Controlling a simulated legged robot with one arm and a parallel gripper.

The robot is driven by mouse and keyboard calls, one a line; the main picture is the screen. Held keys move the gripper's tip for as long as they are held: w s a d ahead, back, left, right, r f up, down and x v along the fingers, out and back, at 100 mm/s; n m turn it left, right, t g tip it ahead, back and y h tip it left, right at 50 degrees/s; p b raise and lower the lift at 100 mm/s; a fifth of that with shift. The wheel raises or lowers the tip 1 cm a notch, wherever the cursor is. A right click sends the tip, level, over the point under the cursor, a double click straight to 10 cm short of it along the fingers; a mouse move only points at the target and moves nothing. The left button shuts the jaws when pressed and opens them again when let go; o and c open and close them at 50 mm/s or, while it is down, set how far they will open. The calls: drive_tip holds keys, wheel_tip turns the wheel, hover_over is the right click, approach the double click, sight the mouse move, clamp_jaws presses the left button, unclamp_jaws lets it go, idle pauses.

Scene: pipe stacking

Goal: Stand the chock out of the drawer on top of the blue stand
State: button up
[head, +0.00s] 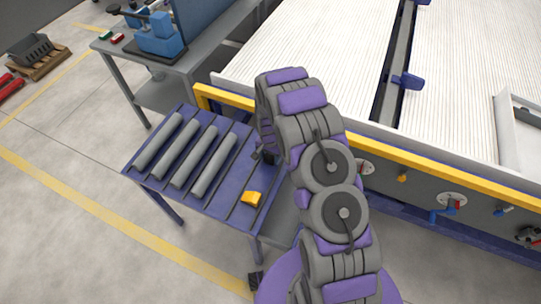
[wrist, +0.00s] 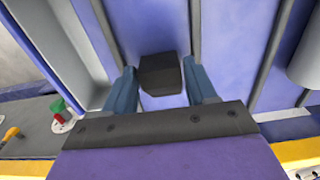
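The blue stand (head: 222,203) is a ridged blue table in the head view, and its top fills much of the wrist view (wrist: 231,50). A dark chock (wrist: 160,75) is between the two fingers of my gripper (wrist: 160,78) in the wrist view. Both fingertips appear to meet its sides, so the gripper looks shut on it. The chock is over the stand's top between two ridges; I cannot tell whether it touches the surface. In the head view my gripper (head: 267,157) is mostly hidden by my arm, at the stand's right end. The drawer is not clearly visible.
Several grey pipes (head: 208,160) lie on the stand to the left. A yellow block (head: 251,198) sits near its front edge. The large machine with a yellow rail (head: 400,154) runs behind. A workbench (head: 112,50) stands at the back left.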

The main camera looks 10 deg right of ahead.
sight(271, 156)
drive_tip(key=o, duration=0.3)
drive_tip(key=shift+a, duration=0.15)
drive_tip(key=shift+o, duration=0.7)
drive_tip(key=shift+d, duration=0.3)
wheel_tip(271, 156, up, 16)
drive_tip(key=p, duration=0.2)
drive_tip(key=s+d+r+n, duration=0.1)
drive_tip(key=s+r, duration=0.3)
drive_tip(key=r, duration=0.2)
drive_tip(key=s+r+n, duration=0.1)
drive_tip(key=s+r, duration=0.3)
drive_tip(key=r, duration=0.2)
drive_tip(key=s+r+n, duration=0.1)
drive_tip(key=s+r, duration=0.3)
drive_tip(key=s, duration=0.6)
drive_tip(key=s+r+n+g, duration=0.1)
drive_tip(key=s+r, duration=0.4)
drive_tip(key=s, duration=0.6)
drive_tip(key=s+r+n, duration=0.3)
drive_tip(key=s+r, duration=0.1)
drive_tip(key=s, duration=0.7)
drive_tip(key=shift+s+r+g, duration=0.15)
drive_tip(key=shift+s+g, duration=0.05)
drive_tip(key=shift+g, duration=0.2)
